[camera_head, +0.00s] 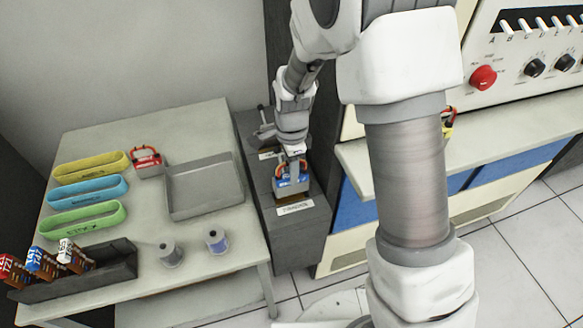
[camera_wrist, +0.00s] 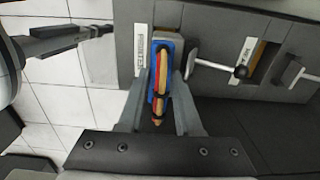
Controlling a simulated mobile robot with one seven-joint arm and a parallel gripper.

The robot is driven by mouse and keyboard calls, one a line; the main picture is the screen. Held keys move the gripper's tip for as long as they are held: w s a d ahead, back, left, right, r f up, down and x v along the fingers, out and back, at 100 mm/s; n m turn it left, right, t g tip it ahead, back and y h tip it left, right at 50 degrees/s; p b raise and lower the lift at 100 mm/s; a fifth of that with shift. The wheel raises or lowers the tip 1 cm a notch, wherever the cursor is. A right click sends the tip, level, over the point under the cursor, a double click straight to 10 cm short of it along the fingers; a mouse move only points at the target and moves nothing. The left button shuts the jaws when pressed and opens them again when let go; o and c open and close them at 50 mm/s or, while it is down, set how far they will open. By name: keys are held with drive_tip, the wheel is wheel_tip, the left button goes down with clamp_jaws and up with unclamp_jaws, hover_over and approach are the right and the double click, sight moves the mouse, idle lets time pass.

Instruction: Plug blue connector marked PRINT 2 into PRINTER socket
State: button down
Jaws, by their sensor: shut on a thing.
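My gripper (camera_head: 292,160) points down over the grey socket unit (camera_head: 285,243) and is shut on the blue connector (camera_head: 292,184). In the wrist view the blue connector (camera_wrist: 153,96), with red and tan cable loops, sits between the fingers of my gripper (camera_wrist: 160,108). The connector is beside the label PRINTER (camera_wrist: 141,50), at the PRINTER socket (camera_head: 294,199). The connector covers most of that socket in the wrist view, and I cannot tell how deep it sits. The PRINT 2 marking is not readable.
On the table (camera_head: 140,218) are a red connector (camera_head: 148,164), an empty grey tray (camera_head: 204,208), coloured bands, spools and a card rack. A control cabinet stands right.

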drive_tip(key=shift+f, duration=0.6)
drive_tip(key=shift+f+b, duration=1.7)
drive_tip(key=shift+f, duration=0.65)
idle(2.1)
drive_tip(key=c, duration=0.5)
unclamp_jaws()
